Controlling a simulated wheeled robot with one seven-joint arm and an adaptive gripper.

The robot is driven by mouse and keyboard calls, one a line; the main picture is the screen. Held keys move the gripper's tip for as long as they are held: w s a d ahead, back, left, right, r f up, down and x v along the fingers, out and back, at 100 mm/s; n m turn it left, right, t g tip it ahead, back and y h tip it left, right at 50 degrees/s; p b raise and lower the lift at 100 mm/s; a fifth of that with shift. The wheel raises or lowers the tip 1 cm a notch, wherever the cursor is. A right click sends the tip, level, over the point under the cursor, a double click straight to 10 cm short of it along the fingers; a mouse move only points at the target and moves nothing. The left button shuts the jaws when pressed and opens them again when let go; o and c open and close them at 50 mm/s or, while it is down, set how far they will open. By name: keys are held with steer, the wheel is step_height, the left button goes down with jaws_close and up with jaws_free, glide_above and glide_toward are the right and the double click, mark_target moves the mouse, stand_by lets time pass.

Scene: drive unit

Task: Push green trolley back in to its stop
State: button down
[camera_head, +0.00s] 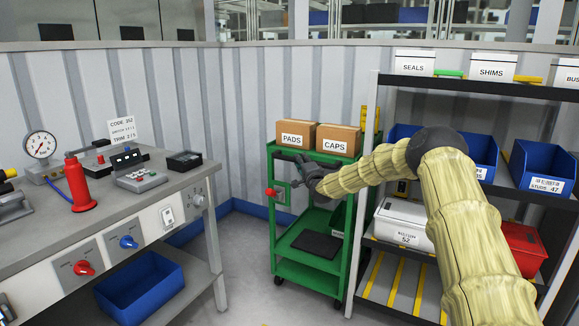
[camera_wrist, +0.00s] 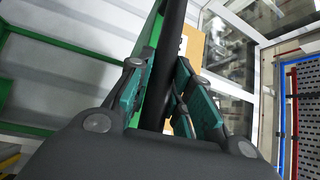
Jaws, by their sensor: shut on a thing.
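The green trolley (camera_head: 312,268) stands in the corner against the corrugated wall, to the left of the shelf rack. Two cardboard boxes, PADS (camera_head: 295,134) and CAPS (camera_head: 338,141), sit on its top. My gripper (camera_head: 293,166) is at the trolley's upper front left. In the wrist view my gripper (camera_wrist: 167,95) has its teal-padded fingers on either side of a dark bar, the trolley's handle (camera_wrist: 172,45), and is shut on it. The green trolley frame (camera_wrist: 60,48) also shows there. The trolley's stop cannot be made out.
A shelf rack (camera_head: 372,200) with bins and labelled boxes stands close on the right. Grey floor (camera_head: 235,270) lies clear between bench and trolley.

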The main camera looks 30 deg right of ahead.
steer(key=shift+d+r, duration=0.2)
steer(key=shift+d, duration=0.2)
steer(key=c, duration=1.3)
jaws_free()
steer(key=shift+w+d+f, duration=0.1)
steer(key=shift+f, duration=0.15)
steer(key=shift+a, duration=0.3)
steer(key=shift+s+f, duration=0.1)
steer(key=shift+s, duration=0.2)
steer(key=v, duration=1.1)
steer(key=shift+s, duration=0.15)
